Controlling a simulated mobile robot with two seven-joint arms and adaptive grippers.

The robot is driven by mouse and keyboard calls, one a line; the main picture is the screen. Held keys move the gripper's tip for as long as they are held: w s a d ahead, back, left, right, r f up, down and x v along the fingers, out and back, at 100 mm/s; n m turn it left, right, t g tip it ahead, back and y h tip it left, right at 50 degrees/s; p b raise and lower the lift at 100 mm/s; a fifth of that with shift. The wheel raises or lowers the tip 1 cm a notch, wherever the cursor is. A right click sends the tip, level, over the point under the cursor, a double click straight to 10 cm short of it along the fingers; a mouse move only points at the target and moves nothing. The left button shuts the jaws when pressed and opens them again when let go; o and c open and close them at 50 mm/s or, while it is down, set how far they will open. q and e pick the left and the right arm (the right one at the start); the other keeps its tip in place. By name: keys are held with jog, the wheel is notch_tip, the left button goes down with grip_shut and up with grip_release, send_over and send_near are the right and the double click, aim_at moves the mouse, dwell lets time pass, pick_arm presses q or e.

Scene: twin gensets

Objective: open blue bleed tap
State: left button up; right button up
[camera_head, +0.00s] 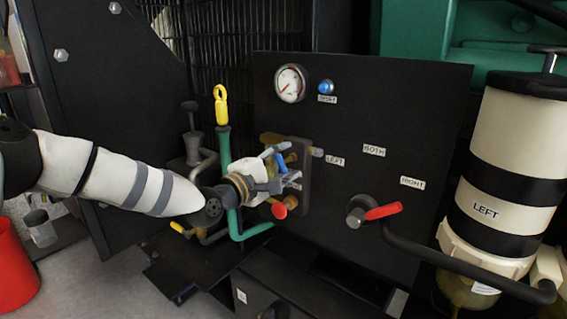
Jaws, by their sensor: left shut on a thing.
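My left arm comes in from the left and its gripper (286,172) is at the brass valve block on the black panel. The gripper is shut on the blue bleed tap (281,162), whose blue handle shows between the fingers. The fingers hide part of the tap, so its exact angle is hard to tell. My right gripper is not in view.
A red-handled tap (279,211) sits just below the gripper. A selector with a red lever (383,211) is to the right, among the BOTH, LEFT and RIGHT labels. A gauge (290,83) and a yellow-ringed dipstick (221,105) are above. A LEFT filter (507,170) stands far right.

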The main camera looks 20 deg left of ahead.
pick_arm(q)
jog(key=o, duration=1.1)
jog(key=shift+d, duration=0.1)
jog(key=v, duration=1.2)
jog(key=shift+s, duration=0.1)
